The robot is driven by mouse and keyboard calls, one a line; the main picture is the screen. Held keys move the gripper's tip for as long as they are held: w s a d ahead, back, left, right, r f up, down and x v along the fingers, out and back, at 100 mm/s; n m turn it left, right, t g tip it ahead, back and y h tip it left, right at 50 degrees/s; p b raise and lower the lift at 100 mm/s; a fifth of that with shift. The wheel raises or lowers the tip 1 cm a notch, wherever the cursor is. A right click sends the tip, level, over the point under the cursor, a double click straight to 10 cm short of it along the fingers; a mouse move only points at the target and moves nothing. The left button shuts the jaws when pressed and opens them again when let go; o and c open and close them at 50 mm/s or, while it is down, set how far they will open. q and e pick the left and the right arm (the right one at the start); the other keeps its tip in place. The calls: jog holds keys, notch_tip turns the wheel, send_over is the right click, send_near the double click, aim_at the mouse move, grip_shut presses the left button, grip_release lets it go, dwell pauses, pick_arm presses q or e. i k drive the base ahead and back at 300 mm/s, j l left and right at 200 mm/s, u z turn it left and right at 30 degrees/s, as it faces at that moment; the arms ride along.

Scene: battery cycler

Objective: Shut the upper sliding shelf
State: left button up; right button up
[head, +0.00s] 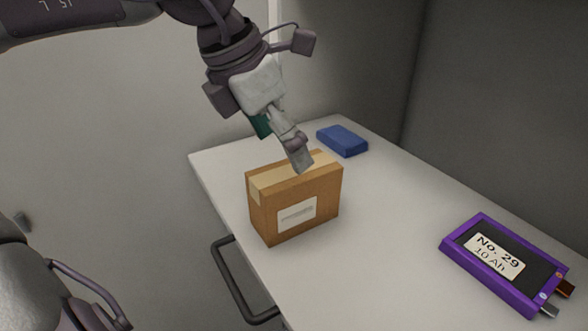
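The white sliding shelf (395,235) is a flat surface running from the back wall toward the front right. A dark bar handle (231,278) is on its left-facing edge. My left gripper (302,168) comes down from the top, with its fingertips over the top of a cardboard box (295,205) standing on the shelf. The fingers are seen nearly edge-on, so their opening does not show, and I cannot tell whether they touch the box. My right gripper is not in view.
A blue block (342,140) lies on the shelf behind the box. A purple-framed battery (490,282) labelled "No. 29 10 Ah" lies at the right. The shelf between box and battery is clear. A grey wall (500,110) rises along the right.

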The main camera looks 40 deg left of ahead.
aim_at(377, 265)
jog(key=k, duration=1)
